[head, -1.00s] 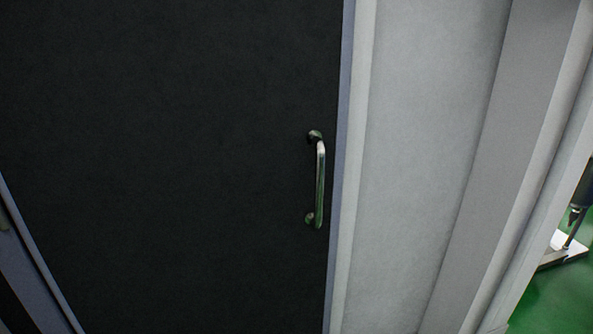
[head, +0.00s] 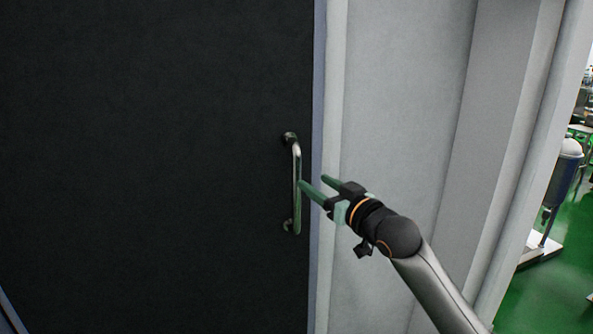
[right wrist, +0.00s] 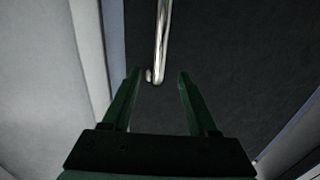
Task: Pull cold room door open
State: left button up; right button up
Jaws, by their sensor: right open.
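The cold room door (head: 150,160) is a dark panel filling the left of the head view, and it looks shut against its pale frame. Its upright metal handle (head: 297,185) is near the door's right edge. My right gripper (head: 314,182) is open, with its green fingers pointing at the handle from the right. In the right wrist view the handle (right wrist: 161,45) runs down towards the gap between the fingertips (right wrist: 159,73). Nothing is held between the fingers. Whether a fingertip touches the handle I cannot tell. My left gripper is not in view.
A light grey wall (head: 400,110) with a stepped edge stands right of the door.

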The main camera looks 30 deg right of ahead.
aim_at(299, 172)
jog(key=w+p, duration=0.1)
jog(key=w, duration=0.8)
jog(key=shift+w+d, duration=0.1)
jog(key=shift+d, duration=0.05)
jog(key=shift+c, duration=0.2)
grip_shut()
jog(key=shift+f, duration=0.1)
dwell(0.8)
